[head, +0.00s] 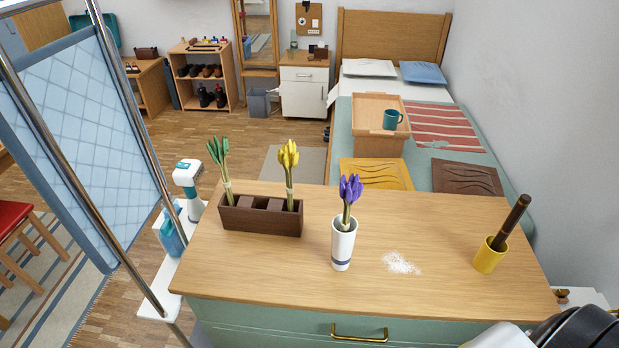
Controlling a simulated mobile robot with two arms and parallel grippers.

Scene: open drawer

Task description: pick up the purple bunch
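The purple bunch (351,188) has purple blooms on green stems. It stands upright in a white vase (343,248) with a dark blue band, near the middle of the wooden dresser top (300,268). The lower stems are hidden inside the vase. Neither of my grippers is in view. A white and black part at the bottom right corner looks like part of my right arm.
A dark brown divided box (248,220) holds a green bunch (219,160) and a yellow bunch (288,158), left of the vase. White powder (402,263) lies right of it. A yellow cup (489,257) holds a dark brown rod (513,219). The green drawer (290,325) looks shut.

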